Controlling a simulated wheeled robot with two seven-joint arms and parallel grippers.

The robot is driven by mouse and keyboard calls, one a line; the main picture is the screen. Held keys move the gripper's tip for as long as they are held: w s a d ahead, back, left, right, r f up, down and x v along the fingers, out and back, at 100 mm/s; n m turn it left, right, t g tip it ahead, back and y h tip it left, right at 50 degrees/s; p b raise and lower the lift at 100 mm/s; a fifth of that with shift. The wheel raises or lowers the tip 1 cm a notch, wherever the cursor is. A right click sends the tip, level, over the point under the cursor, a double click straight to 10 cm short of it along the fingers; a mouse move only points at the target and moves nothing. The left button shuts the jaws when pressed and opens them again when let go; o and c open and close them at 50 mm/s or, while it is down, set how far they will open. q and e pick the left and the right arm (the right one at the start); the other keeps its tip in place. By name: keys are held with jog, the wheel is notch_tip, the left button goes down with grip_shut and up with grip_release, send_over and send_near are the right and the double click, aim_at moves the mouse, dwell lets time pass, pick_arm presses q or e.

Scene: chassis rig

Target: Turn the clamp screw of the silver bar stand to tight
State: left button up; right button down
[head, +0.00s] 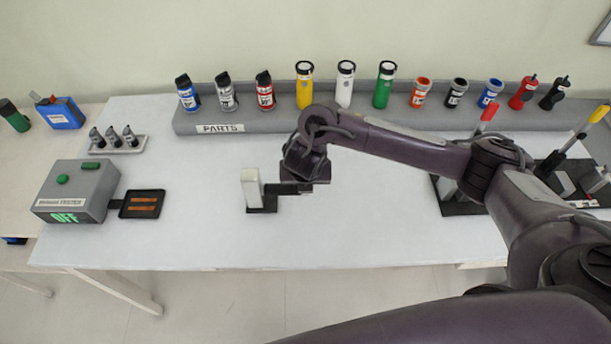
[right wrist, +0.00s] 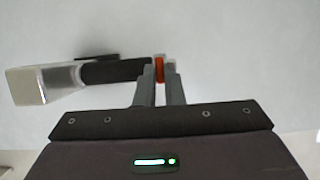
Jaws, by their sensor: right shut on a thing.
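The silver bar stand (head: 251,188) stands upright on a dark base near the middle of the table, with a dark arm reaching right toward my right gripper. In the right wrist view its pale silver block (right wrist: 40,84) is at the left, with a dark cylindrical part (right wrist: 115,71) running right from it. At that part's end is the orange-red clamp screw (right wrist: 159,70). My right gripper (right wrist: 159,84) is shut on the screw, one finger on each side. In the head view the screw is hidden by my gripper and wrist. My left gripper is not in view.
A grey parts rack (head: 400,118) with several bottles and canisters runs along the back. A grey box (head: 78,192) reading OFF and a small black tray (head: 142,213) stand at the left. Dark fixtures with red and yellow handles (head: 487,114) stand at the right.

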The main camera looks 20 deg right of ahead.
jog(key=c, duration=1.5)
grip_release()
jog(key=p+v, duration=0.4)
jog(key=v, duration=0.3)
jog(key=shift+s+a+r, duration=0.1)
jog(key=shift+s+r, duration=0.05)
jog(key=shift+r, duration=0.2)
jog(key=shift+s, duration=0.1)
